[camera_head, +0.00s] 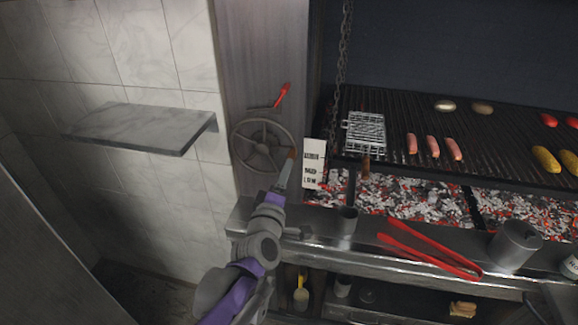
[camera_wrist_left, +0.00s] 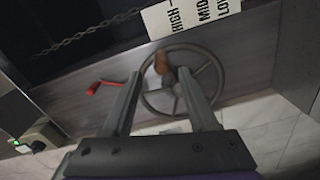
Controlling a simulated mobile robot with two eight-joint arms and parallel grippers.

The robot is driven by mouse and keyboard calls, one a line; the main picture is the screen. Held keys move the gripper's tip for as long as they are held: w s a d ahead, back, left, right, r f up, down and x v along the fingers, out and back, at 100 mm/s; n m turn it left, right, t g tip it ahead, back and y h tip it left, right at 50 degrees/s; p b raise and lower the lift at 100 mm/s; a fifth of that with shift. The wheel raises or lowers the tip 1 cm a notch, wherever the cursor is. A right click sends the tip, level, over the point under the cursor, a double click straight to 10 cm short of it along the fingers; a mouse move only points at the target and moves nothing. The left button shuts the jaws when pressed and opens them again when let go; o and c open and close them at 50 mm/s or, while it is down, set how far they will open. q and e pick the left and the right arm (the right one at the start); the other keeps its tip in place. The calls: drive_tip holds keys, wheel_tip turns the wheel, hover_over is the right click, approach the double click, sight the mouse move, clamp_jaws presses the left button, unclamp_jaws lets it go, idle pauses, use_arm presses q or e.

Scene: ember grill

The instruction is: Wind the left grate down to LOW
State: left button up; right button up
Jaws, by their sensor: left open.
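The grey spoked handwheel (camera_head: 240,133) is mounted on the metal post left of the grill; it also shows in the left wrist view (camera_wrist_left: 218,72). Its brown knob (camera_wrist_left: 160,63) lies between the two finger lines in the left wrist view; contact cannot be told. My left gripper (camera_head: 287,170) is open in front of the wheel's right side, its fingers pointing at it. The white scale card (camera_head: 314,163) right of the wheel reads HIGH, MID, LOW in the left wrist view (camera_wrist_left: 192,14). The left grate (camera_head: 385,137) hangs above glowing coals. My right gripper is not in view.
A red lever (camera_head: 283,95) sits on the post above the wheel. A chain (camera_head: 342,60) hangs beside the grate. A stone shelf (camera_head: 145,127) juts out at left.

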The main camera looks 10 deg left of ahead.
use_arm(q)
drive_tip(key=shift+s+a, duration=0.1)
drive_tip(key=shift+s, duration=1.45)
drive_tip(key=shift+c, duration=0.3)
